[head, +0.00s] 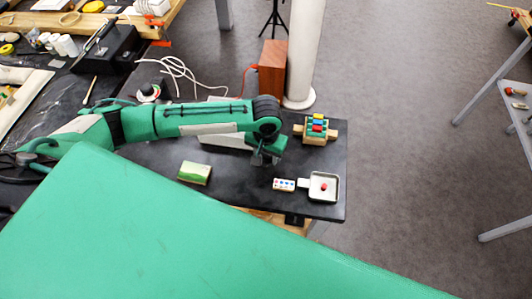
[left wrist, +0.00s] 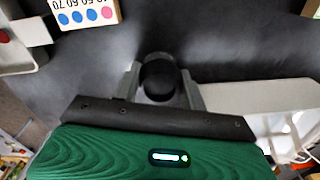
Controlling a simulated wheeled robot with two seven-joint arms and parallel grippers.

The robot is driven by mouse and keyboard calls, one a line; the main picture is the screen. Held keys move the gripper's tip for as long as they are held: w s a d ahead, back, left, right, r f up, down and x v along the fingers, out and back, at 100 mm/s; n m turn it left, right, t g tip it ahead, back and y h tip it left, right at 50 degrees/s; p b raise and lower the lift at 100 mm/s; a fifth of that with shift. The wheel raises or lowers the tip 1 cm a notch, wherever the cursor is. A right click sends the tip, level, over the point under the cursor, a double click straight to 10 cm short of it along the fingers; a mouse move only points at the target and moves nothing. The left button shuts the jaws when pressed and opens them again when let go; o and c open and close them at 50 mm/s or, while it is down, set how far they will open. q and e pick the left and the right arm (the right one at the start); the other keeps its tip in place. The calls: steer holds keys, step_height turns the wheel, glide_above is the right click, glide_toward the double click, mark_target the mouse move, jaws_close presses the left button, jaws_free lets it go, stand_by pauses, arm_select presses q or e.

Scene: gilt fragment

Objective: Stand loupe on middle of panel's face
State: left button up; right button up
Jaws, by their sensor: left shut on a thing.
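My left gripper (head: 260,160) is over the right part of the dark table, pointing down. In the left wrist view its fingers (left wrist: 164,85) are shut on a small black rounded thing, which looks like the loupe (left wrist: 158,78). In the head view the loupe cannot be made out. No panel is plain to see: a pale slab (head: 225,141) lies partly hidden behind my left arm, and it seems to show as a white edge in the left wrist view (left wrist: 260,97). My right gripper is not in view.
A card with coloured dots (head: 284,185) lies by a white tray (head: 331,195) holding a small red thing. A wooden rack with coloured blocks (head: 317,130) stands near the right edge. A brown box (head: 272,68) and white column (head: 303,50) stand behind. Bare table lies below the gripper.

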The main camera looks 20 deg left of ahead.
arm_select(q)
steer(key=shift+f, duration=0.1)
steer(key=o, duration=1)
